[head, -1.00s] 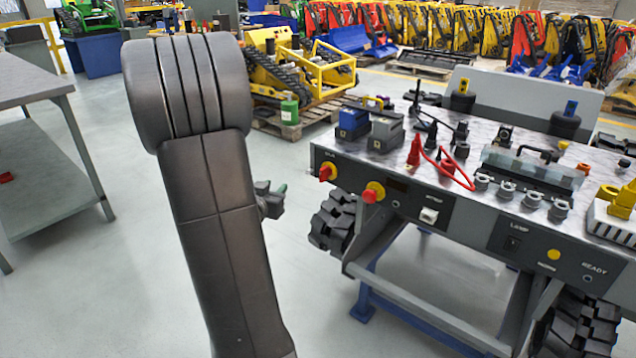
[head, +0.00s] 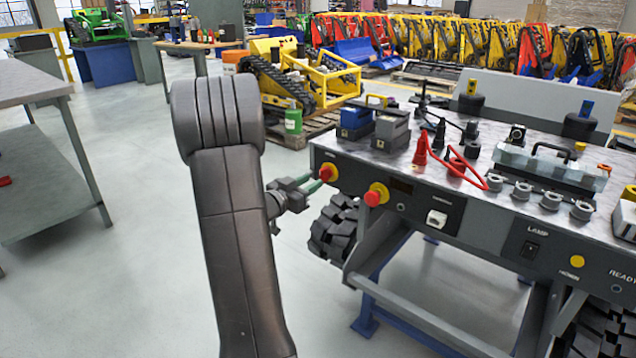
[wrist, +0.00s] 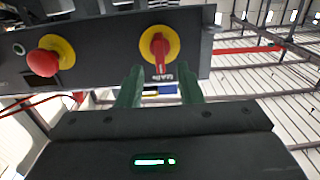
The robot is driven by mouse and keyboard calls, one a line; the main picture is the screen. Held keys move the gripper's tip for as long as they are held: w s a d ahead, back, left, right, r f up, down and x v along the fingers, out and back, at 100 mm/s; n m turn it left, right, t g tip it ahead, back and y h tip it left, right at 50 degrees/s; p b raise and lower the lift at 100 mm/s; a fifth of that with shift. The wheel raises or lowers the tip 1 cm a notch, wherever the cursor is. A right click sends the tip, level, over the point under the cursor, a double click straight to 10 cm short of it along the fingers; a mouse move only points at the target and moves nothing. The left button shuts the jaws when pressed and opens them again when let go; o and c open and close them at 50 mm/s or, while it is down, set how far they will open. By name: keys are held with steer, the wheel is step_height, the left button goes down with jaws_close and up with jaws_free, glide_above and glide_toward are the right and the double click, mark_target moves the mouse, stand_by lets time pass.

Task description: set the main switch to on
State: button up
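The main switch (head: 327,172) is a red rotary handle on a yellow disc at the left end of the grey front panel. In the wrist view the switch (wrist: 159,47) has its red handle pointing down the picture, toward a small label partly readable there. My gripper (head: 312,184) is just in front of the switch in the head view. In the wrist view the two green fingers of my gripper (wrist: 160,73) are apart, with the handle lined up between their tips. I cannot tell whether they touch it.
A red mushroom button on a yellow disc (head: 376,194) sits close to the right of the switch. A lamp rocker (head: 529,249) and a yellow button (head: 577,262) are farther right. Battery-like blocks (head: 393,130) and red cables (head: 462,165) lie on top. The floor to the left is clear.

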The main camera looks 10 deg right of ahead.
mark_target(320, 177)
steer(key=shift+b+x, duration=0.35)
steer(key=shift+x, duration=1.75)
jaws_close()
